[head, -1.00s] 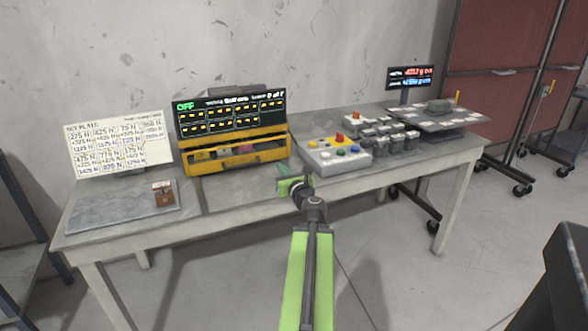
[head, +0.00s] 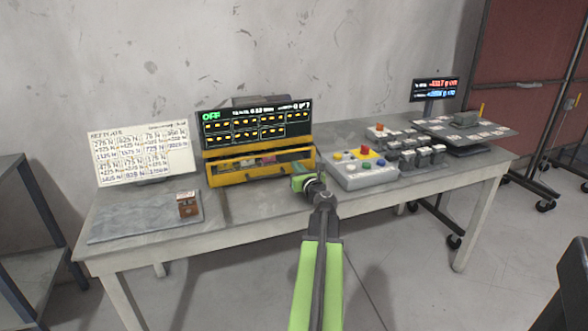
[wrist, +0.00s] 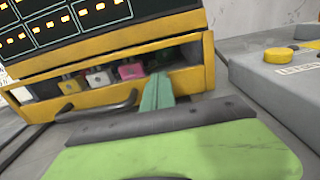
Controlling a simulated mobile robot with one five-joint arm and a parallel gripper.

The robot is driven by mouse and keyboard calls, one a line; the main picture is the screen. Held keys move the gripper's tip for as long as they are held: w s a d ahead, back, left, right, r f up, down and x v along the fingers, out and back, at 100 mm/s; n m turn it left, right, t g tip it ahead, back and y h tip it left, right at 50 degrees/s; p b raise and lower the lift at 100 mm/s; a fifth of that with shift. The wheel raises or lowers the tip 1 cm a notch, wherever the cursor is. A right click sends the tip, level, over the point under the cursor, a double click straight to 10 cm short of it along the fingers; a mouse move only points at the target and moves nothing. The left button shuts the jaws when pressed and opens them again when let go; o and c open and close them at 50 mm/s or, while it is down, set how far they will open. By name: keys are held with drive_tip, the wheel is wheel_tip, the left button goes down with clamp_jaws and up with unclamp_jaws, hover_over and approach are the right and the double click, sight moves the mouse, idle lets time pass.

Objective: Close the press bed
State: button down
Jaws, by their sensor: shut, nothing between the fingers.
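The press is a yellow machine (head: 205,154) with a black display reading OFF, standing on the table against the wall. Its yellow press bed (head: 262,173) is a low tray at the front, also seen in the wrist view (wrist: 35,110), with a dark bar handle (wrist: 97,107). The bed looks drawn out somewhat; how far is hard to tell. Small yellow, white and pink blocks (wrist: 131,71) sit inside. My gripper (head: 303,182) is shut and empty at the bed's front right corner. In the wrist view its teal fingers (wrist: 157,92) overlap the bed's right front; contact is unclear.
A control box with coloured buttons (head: 360,171) stands close to the right of my gripper. A white sign (head: 140,153) and a grey plate with a brown block (head: 188,204) are to the left. Several grey blocks and a small screen (head: 435,90) are farther right.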

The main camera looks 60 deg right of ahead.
sight(291, 160)
drive_tip(key=shift+w+a, duration=0.1)
drive_tip(key=shift+w, duration=0.05)
drive_tip(key=shift+w, duration=0.2)
drive_tip(key=x, duration=0.4)
drive_tip(key=shift+w, duration=0.1)
drive_tip(key=shift+w+d+r, duration=0.1)
drive_tip(key=shift+d+r, duration=0.05)
drive_tip(key=shift+d, duration=0.05)
